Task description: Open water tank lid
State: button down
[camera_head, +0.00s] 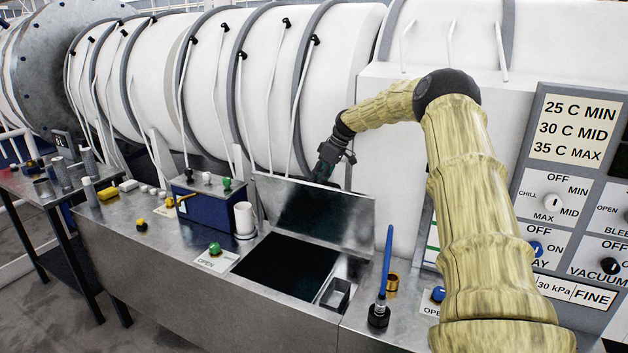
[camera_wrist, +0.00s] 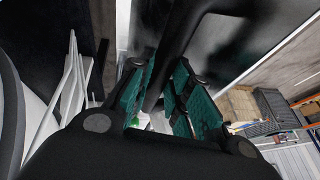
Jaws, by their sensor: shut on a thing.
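The water tank lid (camera_head: 325,215) is a flat grey metal plate, raised on edge behind the tank's dark square opening (camera_head: 285,265). In the wrist view, my gripper's teal pads (camera_wrist: 168,98) are shut on a dark bar (camera_wrist: 178,40), which looks like the lid's handle. The lid's grey face (camera_wrist: 225,45) fills much of the top there. The exact grip on the bar is partly hidden by the fingers.
A green button marked OPEN (camera_head: 214,248) is left of the opening. A blue box (camera_head: 205,208) and white cylinder (camera_head: 244,218) stand behind it. A blue upright rod (camera_head: 386,262) and brass ring (camera_head: 393,281) stand to the right. The white chamber (camera_head: 345,60) rises behind.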

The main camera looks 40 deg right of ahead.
jog(key=shift+s+d+f, duration=0.2)
jog(key=shift+s+f, duration=0.1)
jog(key=shift+f, duration=0.3)
jog(key=c, duration=1.7)
grip_release()
jog(key=o, duration=0.4)
jog(key=shift+w+d+f, duration=0.1)
jog(key=shift+c, duration=0.2)
jog(key=shift+w+d+f, duration=0.1)
jog(key=shift+w+d, duration=0.1)
jog(key=shift+w, duration=0.1)
jog(key=shift+r, duration=0.2)
jog(key=shift+a+r, duration=0.15)
jog(key=shift+r, duration=0.05)
